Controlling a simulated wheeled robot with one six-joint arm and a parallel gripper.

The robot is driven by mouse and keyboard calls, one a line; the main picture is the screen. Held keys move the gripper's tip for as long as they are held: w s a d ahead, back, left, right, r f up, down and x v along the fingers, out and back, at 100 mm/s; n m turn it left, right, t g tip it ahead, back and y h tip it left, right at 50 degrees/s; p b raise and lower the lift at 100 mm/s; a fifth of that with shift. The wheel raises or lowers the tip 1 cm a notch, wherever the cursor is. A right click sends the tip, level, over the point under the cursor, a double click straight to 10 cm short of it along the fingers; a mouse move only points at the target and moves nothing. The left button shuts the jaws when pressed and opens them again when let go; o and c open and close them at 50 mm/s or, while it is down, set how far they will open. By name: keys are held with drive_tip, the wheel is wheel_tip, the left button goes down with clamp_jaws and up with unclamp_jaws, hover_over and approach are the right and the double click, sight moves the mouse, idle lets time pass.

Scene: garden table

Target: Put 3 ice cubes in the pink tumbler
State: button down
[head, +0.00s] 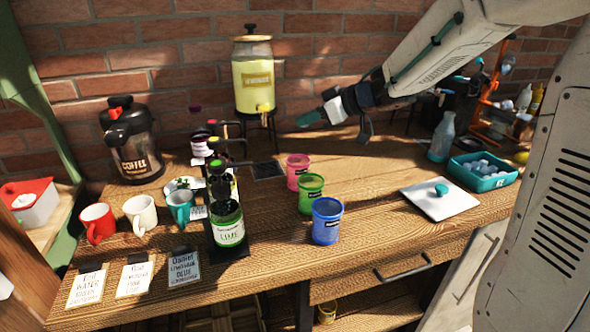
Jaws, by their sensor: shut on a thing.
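The pink tumbler (298,174) stands upright on the wooden table, behind the green tumbler (311,195) and the blue tumbler (327,222). Its inside is too small to make out. My gripper (343,112) is in the air above and to the right of the pink tumbler, clear of it. It is shut on a pale block that looks like an ice cube (336,111). A teal bin (490,184) at the right holds several pale ice cubes (480,167).
A white lid (440,200) with a teal knob lies left of the bin. A lemonade dispenser (253,80) stands at the back, and a bottle rack with a lime jar (228,228) is left of the tumblers. Mugs (140,214) and a coffee pot (130,140) are further left.

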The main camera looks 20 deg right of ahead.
drive_tip(key=shift+d+f, duration=0.1)
drive_tip(key=shift+f, duration=2.25)
drive_tip(key=c, duration=1.2)
unclamp_jaws()
drive_tip(key=shift+c, duration=0.2)
drive_tip(key=shift+s, duration=0.1)
drive_tip(key=v, duration=0.7)
drive_tip(key=shift+s+d, duration=0.25)
drive_tip(key=shift+d, duration=0.05)
drive_tip(key=shift+r, duration=0.15)
